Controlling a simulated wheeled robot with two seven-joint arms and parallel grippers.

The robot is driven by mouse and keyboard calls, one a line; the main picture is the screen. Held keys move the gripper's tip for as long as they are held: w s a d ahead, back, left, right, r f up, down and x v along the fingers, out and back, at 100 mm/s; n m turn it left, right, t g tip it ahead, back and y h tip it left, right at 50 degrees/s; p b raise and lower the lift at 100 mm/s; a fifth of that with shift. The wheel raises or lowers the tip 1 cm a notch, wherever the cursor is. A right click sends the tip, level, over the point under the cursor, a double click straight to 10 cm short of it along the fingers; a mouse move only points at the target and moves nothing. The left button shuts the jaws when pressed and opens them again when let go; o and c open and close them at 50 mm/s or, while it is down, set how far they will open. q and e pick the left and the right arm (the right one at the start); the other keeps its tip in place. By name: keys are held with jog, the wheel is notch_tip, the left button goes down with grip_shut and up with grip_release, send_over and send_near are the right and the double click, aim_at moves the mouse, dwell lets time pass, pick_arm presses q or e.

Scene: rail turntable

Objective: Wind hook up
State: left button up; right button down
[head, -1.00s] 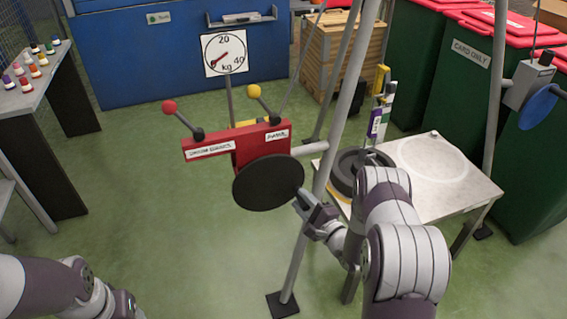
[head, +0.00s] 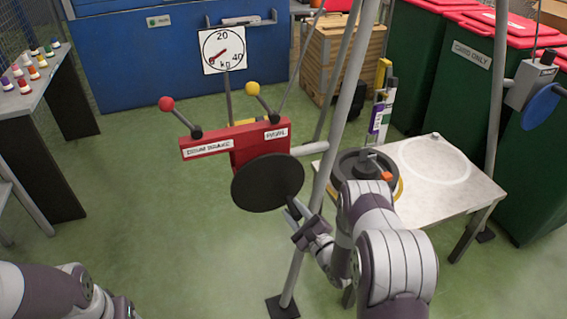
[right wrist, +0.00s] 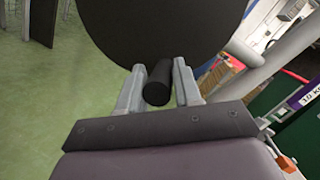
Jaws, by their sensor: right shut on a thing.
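A red winch box (head: 222,146) has white labels, one reading drum brake, the other too small to read surely. It carries a red-knobbed lever (head: 167,104) and a yellow-knobbed lever (head: 253,89). A black crank disc (head: 267,183) is on its near side. My right gripper (head: 297,216) is at the disc's lower right edge. In the right wrist view, its fingers are around a black cylindrical handle (right wrist: 158,84) in front of the disc. A round kg dial (head: 223,49) stands behind, its needle near the low end. I cannot make out the hook. My left gripper is out of frame.
Grey frame legs (head: 335,130) stand beside the winch. A pale table (head: 470,185) to the right bears a dark round weight (head: 350,162) with an orange piece (head: 386,176). A blue wheel (head: 540,107) is at far right. Green floor at left is open.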

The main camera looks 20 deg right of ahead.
jog(key=a+f+m, duration=0.1)
jog(key=m, duration=0.1)
jog(key=shift+s+a+f+m+b, duration=0.15)
jog(key=shift+a+f+m+b, duration=0.15)
jog(key=shift+a+f, duration=0.1)
jog(key=c, duration=1)
grip_release()
jog(key=o, duration=0.3)
jog(key=shift+r, duration=0.1)
jog(key=shift+d+r, duration=0.1)
jog(key=shift+r, duration=0.05)
